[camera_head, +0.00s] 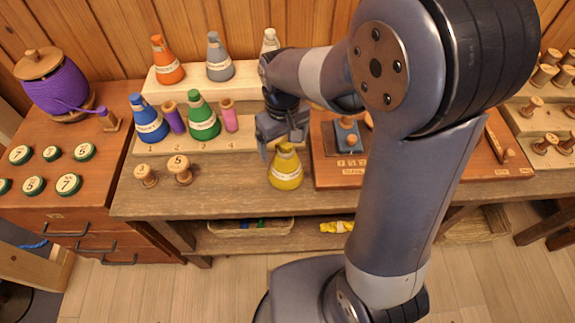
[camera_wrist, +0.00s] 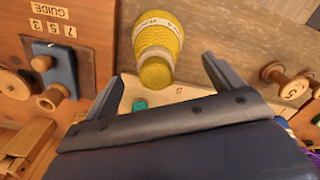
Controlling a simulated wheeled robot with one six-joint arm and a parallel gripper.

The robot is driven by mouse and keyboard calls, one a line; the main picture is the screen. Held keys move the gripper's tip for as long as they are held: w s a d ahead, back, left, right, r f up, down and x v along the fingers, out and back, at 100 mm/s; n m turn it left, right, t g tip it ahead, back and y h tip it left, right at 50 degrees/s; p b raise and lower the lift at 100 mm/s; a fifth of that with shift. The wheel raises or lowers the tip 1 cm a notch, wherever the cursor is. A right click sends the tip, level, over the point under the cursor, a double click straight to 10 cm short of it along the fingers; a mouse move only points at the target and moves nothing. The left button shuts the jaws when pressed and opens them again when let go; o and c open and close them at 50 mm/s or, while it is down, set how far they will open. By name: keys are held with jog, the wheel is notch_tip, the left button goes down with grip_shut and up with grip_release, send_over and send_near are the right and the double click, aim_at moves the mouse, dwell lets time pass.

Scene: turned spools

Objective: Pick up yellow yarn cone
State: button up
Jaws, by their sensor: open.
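The yellow yarn cone (camera_head: 286,171) stands upright on the wooden bench top, near its front edge, with a pale label band around it. In the wrist view the yellow yarn cone (camera_wrist: 157,45) shows at the top middle, its narrow end toward my gripper. My gripper (camera_head: 282,146) is at the cone's upper part in the head view, partly covering its tip. In the wrist view my gripper (camera_wrist: 160,72) is open, with one finger to each side of the cone's narrow end. I see no finger closed on the cone.
A stepped pale rack (camera_head: 258,133) behind holds blue and green cones and spools; orange, grey and white cones stand above. Wooden spools (camera_head: 180,170) stand left on the bench. A board with a blue block (camera_head: 348,136) lies close on the right. A purple yarn pot (camera_head: 62,92) is far left.

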aim_at(286, 164)
jog(key=f, duration=0.5)
jog(key=shift+s+d+f, duration=0.1)
jog(key=shift+s+d, duration=0.15)
jog(key=shift+d, duration=0.05)
jog(key=c, duration=1.7)
jog(key=shift+c, duration=0.2)
